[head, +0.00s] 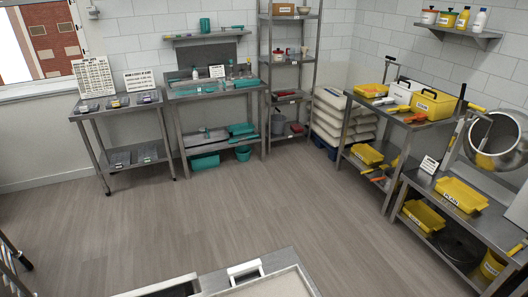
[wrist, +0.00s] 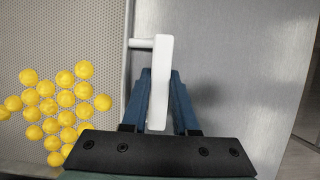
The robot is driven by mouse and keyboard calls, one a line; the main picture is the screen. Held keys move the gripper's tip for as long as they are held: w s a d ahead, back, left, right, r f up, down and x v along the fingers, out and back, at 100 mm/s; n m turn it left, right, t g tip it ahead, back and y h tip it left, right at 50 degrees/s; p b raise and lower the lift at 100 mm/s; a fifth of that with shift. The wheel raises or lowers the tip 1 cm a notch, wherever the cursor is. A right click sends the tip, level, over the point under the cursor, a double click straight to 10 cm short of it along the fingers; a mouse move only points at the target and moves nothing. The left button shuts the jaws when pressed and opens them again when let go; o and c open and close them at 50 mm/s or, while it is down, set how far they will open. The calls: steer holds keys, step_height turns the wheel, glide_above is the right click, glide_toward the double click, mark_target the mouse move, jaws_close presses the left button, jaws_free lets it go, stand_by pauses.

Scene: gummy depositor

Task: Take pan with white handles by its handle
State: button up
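A white handle (wrist: 160,85) stands out from a grey metal edge (wrist: 129,65) in the wrist view. Left of that edge, several round yellow pieces (wrist: 65,100) lie on a perforated grey surface. My gripper (wrist: 161,78) has one blue finger on each side of the handle. The fingers look apart, with the handle slightly slanted between them; firm contact does not show. In the head view, a white handle (head: 245,269) shows at the bottom edge on a metal-rimmed pan (head: 282,267), mostly cut off. My gripper is not in the head view.
A smooth metal surface (wrist: 235,60) lies right of the handle in the wrist view. In the head view, steel shelves and tables stand along the walls, with teal containers (head: 240,129) at the back and yellow trays (head: 461,194) at right. The floor (head: 200,220) between is clear.

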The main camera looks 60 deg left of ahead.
jaws_close()
steer(key=shift+r, duration=0.1)
stand_by(0.9)
